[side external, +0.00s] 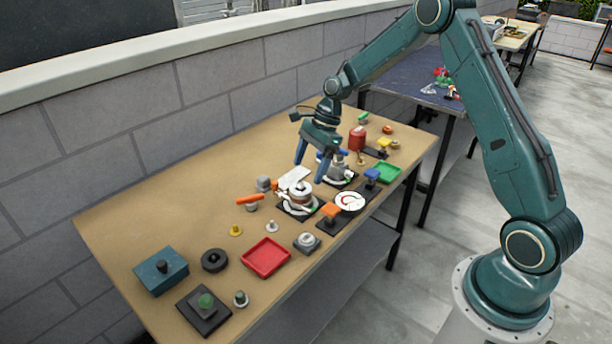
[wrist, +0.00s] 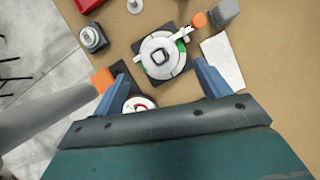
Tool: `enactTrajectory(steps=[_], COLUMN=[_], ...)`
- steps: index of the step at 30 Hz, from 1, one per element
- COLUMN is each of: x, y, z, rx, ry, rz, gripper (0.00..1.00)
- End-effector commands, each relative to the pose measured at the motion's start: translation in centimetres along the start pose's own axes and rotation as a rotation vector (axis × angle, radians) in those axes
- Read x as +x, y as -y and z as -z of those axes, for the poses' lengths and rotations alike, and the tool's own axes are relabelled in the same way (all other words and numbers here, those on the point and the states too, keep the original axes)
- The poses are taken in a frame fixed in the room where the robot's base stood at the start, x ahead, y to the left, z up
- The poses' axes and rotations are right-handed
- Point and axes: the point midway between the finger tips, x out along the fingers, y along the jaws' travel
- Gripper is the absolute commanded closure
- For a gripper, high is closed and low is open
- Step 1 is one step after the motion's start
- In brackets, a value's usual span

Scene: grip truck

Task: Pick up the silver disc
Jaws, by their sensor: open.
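A round silver disc (side external: 300,194) sits on a black square base near the middle of the table. It also shows in the wrist view (wrist: 162,48), with a small knob in its centre and green marks at its edge; I take this to be the silver disc. My gripper (side external: 312,170) is open and empty, pointing down above the table, near the disc.
A white dial with a red mark (side external: 350,202) and an orange block (side external: 330,210) stand close to the disc. A white card (wrist: 222,60) lies beside it. A smaller silver knob (side external: 306,240) sits on a grey base nearer the red tray (side external: 266,258). Bare tabletop lies toward the wall.

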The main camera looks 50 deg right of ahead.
Motion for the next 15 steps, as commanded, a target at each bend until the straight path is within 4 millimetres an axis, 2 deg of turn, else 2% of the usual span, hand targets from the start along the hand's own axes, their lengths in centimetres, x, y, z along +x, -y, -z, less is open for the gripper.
enactTrajectory(steps=[5, 15], x=[0.8, 4.4], y=[0.0, -0.1], z=[0.1, 0.2], rx=[0.0, 0.0], ry=[0.0, 0.0], rz=[-0.002, -0.002], gripper=[0.24, 0.24])
